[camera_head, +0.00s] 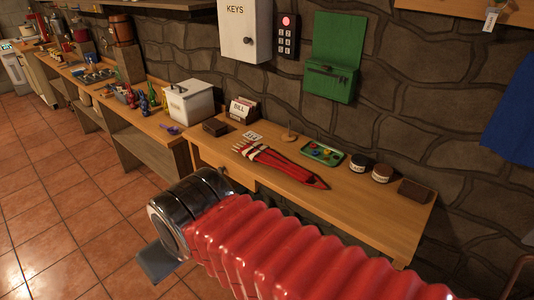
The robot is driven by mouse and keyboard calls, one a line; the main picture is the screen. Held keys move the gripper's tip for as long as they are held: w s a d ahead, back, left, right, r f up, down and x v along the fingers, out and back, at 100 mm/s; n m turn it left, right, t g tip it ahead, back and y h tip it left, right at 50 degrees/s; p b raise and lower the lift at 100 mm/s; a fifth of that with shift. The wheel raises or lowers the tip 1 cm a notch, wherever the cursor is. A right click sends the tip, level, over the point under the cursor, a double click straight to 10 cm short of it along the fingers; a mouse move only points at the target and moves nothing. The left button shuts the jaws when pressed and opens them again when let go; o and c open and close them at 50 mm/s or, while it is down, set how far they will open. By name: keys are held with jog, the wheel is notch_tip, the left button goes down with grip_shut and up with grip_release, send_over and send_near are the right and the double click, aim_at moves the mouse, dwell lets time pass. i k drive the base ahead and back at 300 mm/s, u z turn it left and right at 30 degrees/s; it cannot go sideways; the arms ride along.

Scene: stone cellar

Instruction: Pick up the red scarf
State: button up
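A long red thing with pale fringe-like tips at its left end, which looks like the red scarf (285,166), lies flat across the middle of the wooden desk. It narrows to a point at its right end. My red ribbed arm crosses the bottom of the view, in front of the desk. At its metal end, a grey flat piece of my gripper (158,263) shows over the floor, left of and nearer than the scarf. The fingers are mostly hidden, so I cannot tell their opening. Nothing of mine touches the scarf.
Around the scarf stand a paint tray (323,152), two jars (381,173), a brown block (414,190), a card holder (243,110) and a white box (189,102). A green wall box (331,84) hangs above. Tiled floor (75,225) is free at left.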

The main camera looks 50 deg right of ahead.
aim_at(256, 151)
jog(key=z, duration=0.6)
jog(key=i, duration=1)
jog(key=z, duration=0.6)
